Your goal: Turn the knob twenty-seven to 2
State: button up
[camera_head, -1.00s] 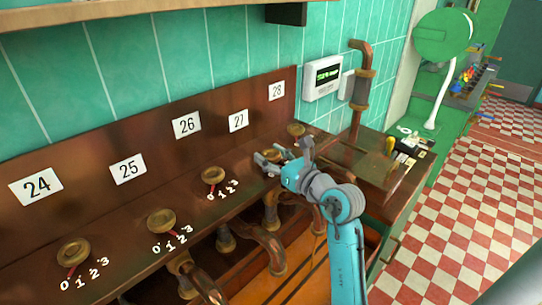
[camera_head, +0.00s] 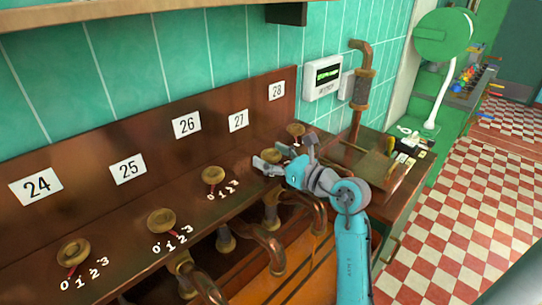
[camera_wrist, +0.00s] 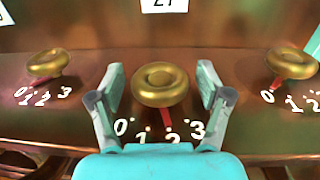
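Knob twenty-seven (camera_wrist: 160,84) is a round brass knob below the "27" label (camera_wrist: 163,4). It is in the middle of the wrist view, and in the head view the knob (camera_head: 273,155) is partly hidden by my gripper. Its red pointer (camera_wrist: 167,118) points down toward the 2 (camera_wrist: 171,138) on its white 0–3 scale. My gripper (camera_wrist: 160,97) is open, with one finger on each side of the knob and a visible gap on both sides. My gripper also shows at the knob in the head view (camera_head: 287,154).
Knob twenty-six (camera_head: 213,175) is on the left and knob twenty-eight (camera_head: 296,129) on the right along the brown panel. Copper pipes (camera_head: 265,245) hang below the panel edge. A white display box (camera_head: 323,78) is on the tiled wall.

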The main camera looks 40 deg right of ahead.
jog(key=s, duration=0.8)
jog(key=s+d, duration=0.1)
jog(key=s, duration=0.3)
jog(key=shift+d, duration=0.1)
dwell(0.6)
